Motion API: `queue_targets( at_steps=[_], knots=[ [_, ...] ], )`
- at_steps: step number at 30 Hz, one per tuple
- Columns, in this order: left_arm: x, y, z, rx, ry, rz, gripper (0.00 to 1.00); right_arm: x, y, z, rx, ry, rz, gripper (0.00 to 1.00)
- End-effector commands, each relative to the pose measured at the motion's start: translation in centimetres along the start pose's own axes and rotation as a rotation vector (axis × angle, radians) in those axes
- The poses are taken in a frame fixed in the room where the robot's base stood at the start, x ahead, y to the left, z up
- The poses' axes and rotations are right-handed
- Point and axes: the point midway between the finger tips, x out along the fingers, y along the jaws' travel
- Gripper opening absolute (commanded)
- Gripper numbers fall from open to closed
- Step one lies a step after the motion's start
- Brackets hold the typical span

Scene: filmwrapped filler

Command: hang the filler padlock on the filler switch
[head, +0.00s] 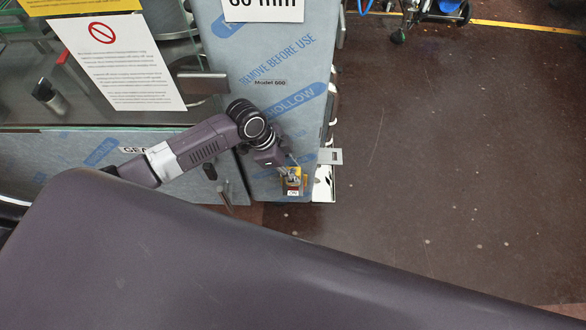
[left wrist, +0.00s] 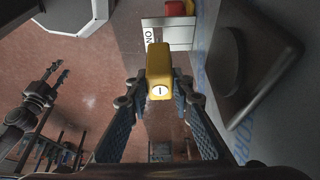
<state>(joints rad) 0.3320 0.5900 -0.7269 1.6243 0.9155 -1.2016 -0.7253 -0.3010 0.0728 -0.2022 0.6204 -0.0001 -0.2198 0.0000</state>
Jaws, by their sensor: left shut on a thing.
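My left gripper (head: 288,170) is at the end face of the film-wrapped cabinet. In the left wrist view the gripper (left wrist: 157,94) is shut on the yellow padlock (left wrist: 158,68), which has a round white label marked with a stroke. Its shackle cannot be made out. Beyond it, at the top, is the switch (left wrist: 180,9), red and yellow on a pale plate with an "ON" mark. The padlock appears apart from the switch, but their contact is unclear. In the head view the yellow parts near the gripper are too small to tell apart. My right gripper is out of view.
The cabinet (head: 270,60) has blue-printed film, and a small pale plate (head: 330,156) juts from its right edge. A dark knob-like block (left wrist: 245,65) stands close on the right in the wrist view. The brown floor (head: 450,150) at right is mostly clear.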

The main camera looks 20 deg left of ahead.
Motion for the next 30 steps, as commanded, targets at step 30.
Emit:
queue_targets(
  at_steps=[30],
  knots=[
    [4.4,0.0,1.8,0.0,0.0,0.0,0.0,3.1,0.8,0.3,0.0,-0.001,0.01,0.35]
  ],
)
